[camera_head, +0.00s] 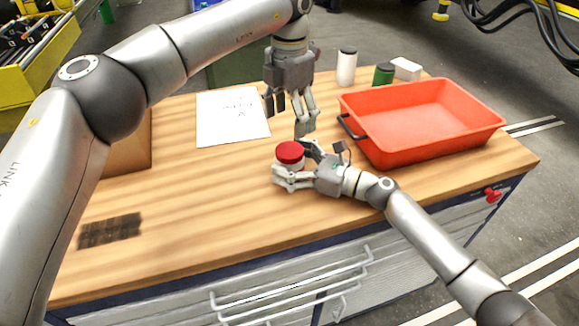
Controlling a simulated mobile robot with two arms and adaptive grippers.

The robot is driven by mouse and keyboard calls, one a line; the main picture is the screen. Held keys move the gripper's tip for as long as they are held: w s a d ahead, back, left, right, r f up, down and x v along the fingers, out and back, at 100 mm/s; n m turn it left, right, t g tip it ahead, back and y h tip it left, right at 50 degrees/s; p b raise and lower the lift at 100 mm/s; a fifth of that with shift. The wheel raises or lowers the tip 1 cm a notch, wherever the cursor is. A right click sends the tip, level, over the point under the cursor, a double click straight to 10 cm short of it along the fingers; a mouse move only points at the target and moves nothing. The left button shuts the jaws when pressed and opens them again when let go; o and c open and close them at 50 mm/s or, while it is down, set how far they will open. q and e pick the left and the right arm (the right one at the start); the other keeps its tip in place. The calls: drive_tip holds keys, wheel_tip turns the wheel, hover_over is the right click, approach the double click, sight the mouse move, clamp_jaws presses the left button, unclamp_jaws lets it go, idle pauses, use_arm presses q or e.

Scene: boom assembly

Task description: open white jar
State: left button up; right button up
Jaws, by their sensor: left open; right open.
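A white jar (291,167) with a red lid (290,152) stands upright on the wooden workbench (180,235), near the middle. My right gripper (291,170) is open, its fingers on either side of the jar body; I cannot tell whether they touch it. My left gripper (289,117) hangs above and behind the jar, pointing down, open and empty. Its fingertips are apart from the red lid. Part of the jar body is hidden by the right gripper's fingers.
A red-orange bin (425,122) with a dark handle stands to the right. Behind it are a white container with a dark lid (346,68), a green jar (383,74) and a white box (406,69). A paper sheet (232,116) lies left. The front left of the benchtop is mostly clear.

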sight(290, 149)
drive_tip(key=shift+c, duration=0.2)
clamp_jaws()
use_arm(q)
drive_tip(key=m, duration=0.6)
drive_tip(key=shift+m, duration=0.3)
drive_tip(key=m, duration=0.5)
drive_tip(key=shift+r, duration=0.1)
drive_tip(key=m, duration=1)
drive_tip(key=shift+r, duration=0.1)
drive_tip(key=shift+m, duration=0.4)
drive_tip(key=shift+f, duration=4)
